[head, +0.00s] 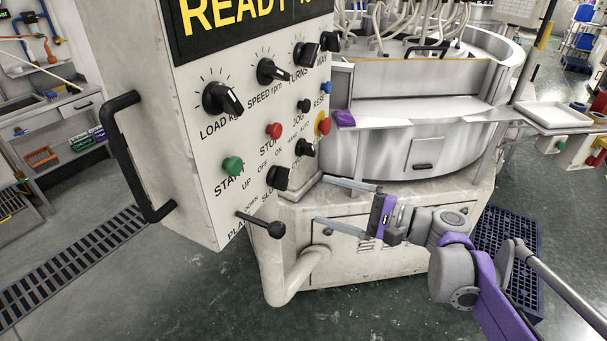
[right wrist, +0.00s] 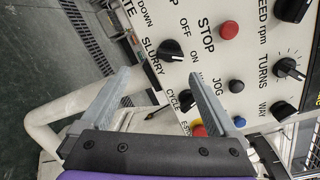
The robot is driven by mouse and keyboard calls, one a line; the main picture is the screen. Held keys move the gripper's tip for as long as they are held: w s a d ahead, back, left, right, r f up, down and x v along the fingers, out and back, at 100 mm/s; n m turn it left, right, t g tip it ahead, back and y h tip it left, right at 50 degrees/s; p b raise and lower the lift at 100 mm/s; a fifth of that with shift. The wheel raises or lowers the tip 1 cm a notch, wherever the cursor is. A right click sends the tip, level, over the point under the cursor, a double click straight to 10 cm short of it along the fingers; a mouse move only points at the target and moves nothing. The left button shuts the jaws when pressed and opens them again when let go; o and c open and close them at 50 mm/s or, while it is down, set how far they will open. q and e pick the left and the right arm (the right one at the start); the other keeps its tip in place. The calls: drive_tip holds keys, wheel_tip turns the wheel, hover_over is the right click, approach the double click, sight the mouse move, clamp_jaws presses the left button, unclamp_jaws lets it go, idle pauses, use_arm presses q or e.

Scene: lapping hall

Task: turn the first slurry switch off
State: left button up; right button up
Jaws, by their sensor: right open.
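The slurry switch (head: 280,177) is a black rotary knob low on the white control panel (head: 185,120), beside its OFF and ON marks. It also shows in the right wrist view (right wrist: 170,77), next to the word SLURRY. My left gripper is not in view.
A lever with a black ball (head: 270,228) sticks out below the switch. The cycle knob (head: 304,147), red stop button (head: 273,130) and green start button (head: 232,166) are close by. A black handle (head: 135,155) is on the panel's left side; a white pipe (head: 285,285) curves below.

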sight(288, 181)
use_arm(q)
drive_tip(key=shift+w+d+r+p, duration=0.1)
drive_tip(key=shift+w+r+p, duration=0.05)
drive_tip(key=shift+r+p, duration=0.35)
use_arm(e)
drive_tip(key=x, duration=0.3)
drive_tip(key=r+x, duration=0.1)
drive_tip(key=x, duration=0.6)
drive_tip(key=shift+w+r, duration=0.25)
drive_tip(key=shift+w, duration=0.2)
drive_tip(key=shift+c, duration=0.2)
